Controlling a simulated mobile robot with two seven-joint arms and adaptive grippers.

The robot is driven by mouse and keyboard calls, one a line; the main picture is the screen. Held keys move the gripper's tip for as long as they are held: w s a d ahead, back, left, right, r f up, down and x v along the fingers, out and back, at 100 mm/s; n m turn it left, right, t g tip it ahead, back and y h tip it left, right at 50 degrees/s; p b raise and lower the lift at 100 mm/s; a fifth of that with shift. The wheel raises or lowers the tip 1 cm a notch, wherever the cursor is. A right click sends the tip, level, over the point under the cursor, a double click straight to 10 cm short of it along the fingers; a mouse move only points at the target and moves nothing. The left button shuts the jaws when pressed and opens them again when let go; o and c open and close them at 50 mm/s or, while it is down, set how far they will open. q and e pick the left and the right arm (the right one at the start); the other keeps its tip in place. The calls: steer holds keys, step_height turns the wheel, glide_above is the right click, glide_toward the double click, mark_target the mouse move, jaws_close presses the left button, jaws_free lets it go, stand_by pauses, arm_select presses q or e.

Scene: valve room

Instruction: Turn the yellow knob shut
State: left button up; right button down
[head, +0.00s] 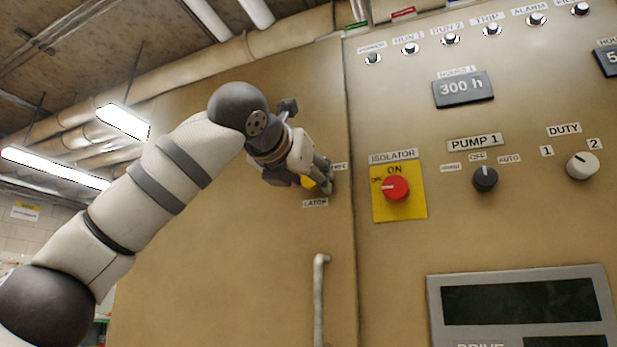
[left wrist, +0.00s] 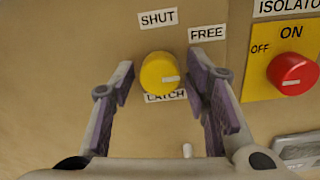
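The yellow knob (left wrist: 158,73) is on the tan cabinet door, with a SHUT label (left wrist: 158,18) above it, a FREE label (left wrist: 208,34) to its upper right and a LATCH label (left wrist: 166,97) below. Its white mark points right, slightly toward FREE. My left gripper (left wrist: 160,78) is open, with one finger on each side of the knob; the right finger is closer to it. Whether either finger touches it I cannot tell. In the head view my left gripper (head: 322,180) covers most of the knob (head: 310,184). My right gripper is not in view.
A red isolator knob (head: 396,188) on a yellow plate is just right of the door seam. A vertical door handle (head: 319,300) stands out below the knob. Further right are a black selector (head: 485,179) and a white selector (head: 582,166).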

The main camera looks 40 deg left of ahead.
arm_select(q)
steer(key=c, duration=0.7)
steer(key=shift+n, duration=0.3)
steer(key=shift+r+n, duration=0.1)
steer(key=shift+n, duration=8.4)
steer(key=o, duration=1.2)
steer(key=shift+c, duration=0.2)
